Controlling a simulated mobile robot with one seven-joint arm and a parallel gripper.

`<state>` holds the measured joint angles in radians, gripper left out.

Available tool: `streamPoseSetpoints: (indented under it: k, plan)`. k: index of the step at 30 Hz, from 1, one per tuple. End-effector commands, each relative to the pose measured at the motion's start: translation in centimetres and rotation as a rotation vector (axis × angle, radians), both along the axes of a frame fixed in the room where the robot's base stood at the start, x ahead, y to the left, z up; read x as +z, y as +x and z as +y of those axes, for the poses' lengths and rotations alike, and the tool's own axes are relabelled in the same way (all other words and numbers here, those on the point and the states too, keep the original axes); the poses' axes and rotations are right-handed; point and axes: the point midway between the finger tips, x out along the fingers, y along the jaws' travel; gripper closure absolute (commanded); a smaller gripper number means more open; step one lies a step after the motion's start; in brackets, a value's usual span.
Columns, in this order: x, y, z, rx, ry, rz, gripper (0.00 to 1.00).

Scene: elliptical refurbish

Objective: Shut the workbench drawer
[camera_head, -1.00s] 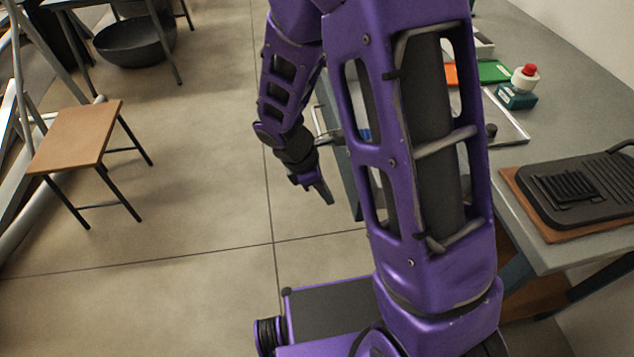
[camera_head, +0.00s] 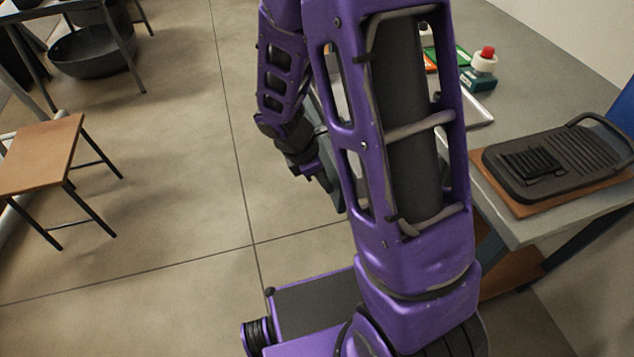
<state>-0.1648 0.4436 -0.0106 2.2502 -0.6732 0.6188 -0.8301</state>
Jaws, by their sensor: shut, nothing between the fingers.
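The workbench (camera_head: 545,90) stands on the right with a grey top. Its drawer (camera_head: 319,112) shows only as a narrow blue-grey strip between my forearm and my larger arm link. It appears to stick out from the bench's left side, but most of it is hidden behind my arm, so how far it is open cannot be told. My gripper (camera_head: 324,182) points down, shut and empty, close beside the drawer's outer side. Whether it touches the drawer cannot be told.
The middle floor is clear.

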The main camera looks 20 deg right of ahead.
Motion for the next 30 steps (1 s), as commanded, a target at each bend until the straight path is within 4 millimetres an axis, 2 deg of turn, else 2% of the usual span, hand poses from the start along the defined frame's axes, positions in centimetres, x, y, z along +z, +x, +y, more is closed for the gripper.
streamPoseSetpoints:
  k: [18, 24, 30]
  plan:
    - [0.3, -0.2, -15.4, -0.008, -0.003, 0.003, 1.0]
    - [0.2, -0.1, -18.8, -0.006, -0.002, 0.002, 1.0]
    - [0.1, -0.1, -20.7, -0.003, -0.002, 0.002, 1.0]
